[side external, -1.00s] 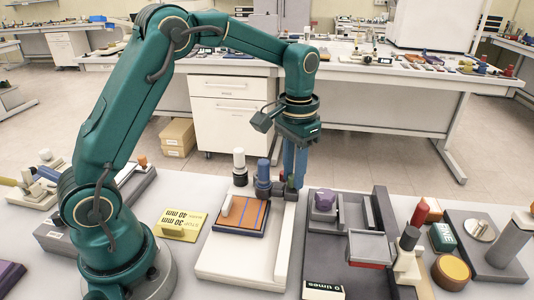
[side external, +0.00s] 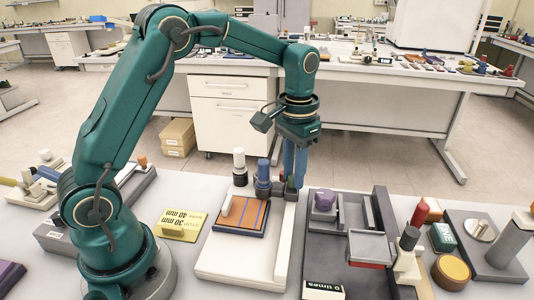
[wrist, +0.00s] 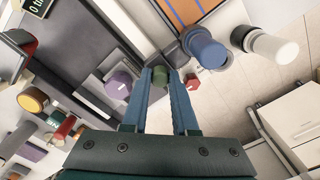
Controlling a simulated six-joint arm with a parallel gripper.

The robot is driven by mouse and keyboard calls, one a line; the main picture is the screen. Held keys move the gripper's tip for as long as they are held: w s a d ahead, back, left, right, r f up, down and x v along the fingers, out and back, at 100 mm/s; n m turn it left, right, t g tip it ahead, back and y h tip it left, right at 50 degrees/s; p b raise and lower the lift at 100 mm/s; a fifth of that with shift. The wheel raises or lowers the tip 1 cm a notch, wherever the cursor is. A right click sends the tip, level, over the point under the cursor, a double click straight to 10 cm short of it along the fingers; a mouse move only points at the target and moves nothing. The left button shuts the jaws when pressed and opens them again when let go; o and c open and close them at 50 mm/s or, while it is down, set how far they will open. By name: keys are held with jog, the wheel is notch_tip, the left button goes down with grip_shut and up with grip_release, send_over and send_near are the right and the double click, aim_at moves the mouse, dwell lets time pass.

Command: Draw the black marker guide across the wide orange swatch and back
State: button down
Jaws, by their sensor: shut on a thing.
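The wide orange swatch (side external: 238,222) lies on a white board (side external: 232,262), with blue edging and thin blue lines across it. A dark piece (side external: 290,194) sits below the fingertips. I cannot tell whether it is the black marker guide.
A blue cylinder (side external: 263,176) and a white cylinder with a black band (side external: 239,164) stand close left of my gripper. A small red piece (wrist: 192,84) lies beside the fingers. A dark grey fixture with a purple knob (side external: 325,199) stands at right.

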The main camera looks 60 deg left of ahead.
jog(key=s+d, duration=1)
jog(key=shift+s+d, duration=0.2)
jog(key=shift+d, duration=0.05)
jog(key=c, duration=0.7)
grip_release()
jog(key=shift+r, duration=2.6)
jog(key=shift+a, duration=0.1)
